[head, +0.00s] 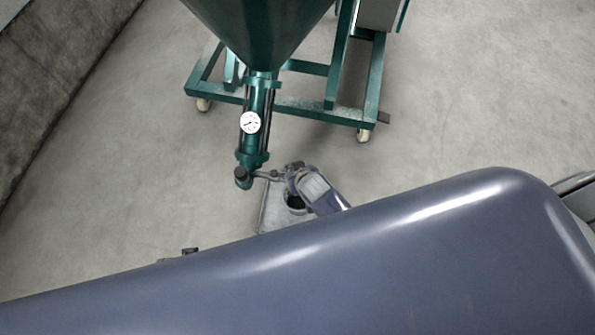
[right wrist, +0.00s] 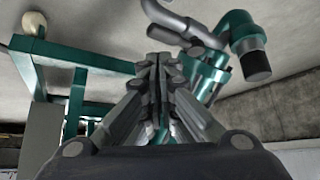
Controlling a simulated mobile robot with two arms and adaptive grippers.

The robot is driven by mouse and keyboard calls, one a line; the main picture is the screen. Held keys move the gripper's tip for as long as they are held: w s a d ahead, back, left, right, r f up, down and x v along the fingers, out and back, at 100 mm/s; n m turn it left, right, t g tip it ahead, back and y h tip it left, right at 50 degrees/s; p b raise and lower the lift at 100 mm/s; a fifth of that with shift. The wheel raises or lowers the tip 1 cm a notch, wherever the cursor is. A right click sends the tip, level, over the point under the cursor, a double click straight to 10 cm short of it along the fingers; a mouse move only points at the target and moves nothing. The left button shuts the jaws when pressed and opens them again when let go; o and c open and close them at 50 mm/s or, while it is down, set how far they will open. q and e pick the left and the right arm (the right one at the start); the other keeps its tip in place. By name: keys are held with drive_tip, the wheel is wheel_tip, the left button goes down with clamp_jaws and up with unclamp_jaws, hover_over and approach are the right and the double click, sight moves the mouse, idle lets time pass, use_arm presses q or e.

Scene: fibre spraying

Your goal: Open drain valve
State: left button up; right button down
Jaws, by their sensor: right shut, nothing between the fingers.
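The drain valve (head: 243,177) is at the foot of the green tube below the hopper; it is a green pipe end with a dark cap. In the right wrist view the valve's green elbow (right wrist: 237,25) is at upper right, with its dark cap facing down. A bent grey lever (right wrist: 168,18) runs beside it at the top. My right gripper (head: 283,173) is just right of the valve, by the lever. In the right wrist view its fingers (right wrist: 165,62) are shut and empty, just below the lever; I cannot tell if they touch it. My left gripper is not in view.
The green hopper (head: 262,25) stands on a wheeled green frame (head: 300,110), with a pressure gauge (head: 250,122) on its tube. A wall (head: 55,75) is at far left. Open floor lies around.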

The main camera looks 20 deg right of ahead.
drive_tip(key=v, duration=0.7)
drive_tip(key=shift+w+r, duration=0.15)
drive_tip(key=shift+r, duration=0.05)
idle(0.3)
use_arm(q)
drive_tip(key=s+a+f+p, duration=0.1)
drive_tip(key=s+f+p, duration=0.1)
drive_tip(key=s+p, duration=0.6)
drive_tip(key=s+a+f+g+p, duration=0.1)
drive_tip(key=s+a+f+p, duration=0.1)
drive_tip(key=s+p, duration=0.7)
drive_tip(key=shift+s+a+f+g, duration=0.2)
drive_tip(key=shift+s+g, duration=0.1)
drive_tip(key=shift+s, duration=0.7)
use_arm(e)
drive_tip(key=s+d+f+g, duration=0.2)
drive_tip(key=s+d+f, duration=0.1)
drive_tip(key=s, duration=0.8)
drive_tip(key=s+d+f+g, duration=0.2)
drive_tip(key=s+d+f, duration=0.2)
drive_tip(key=s, duration=0.8)
drive_tip(key=s+d+f+n+g, duration=0.1)
drive_tip(key=s+d+f, duration=0.3)
drive_tip(key=s, duration=0.7)
drive_tip(key=shift+s+d+f+g+h, duration=0.2)
drive_tip(key=shift+d+g+h, duration=0.25)
drive_tip(key=shift+g, duration=0.35)
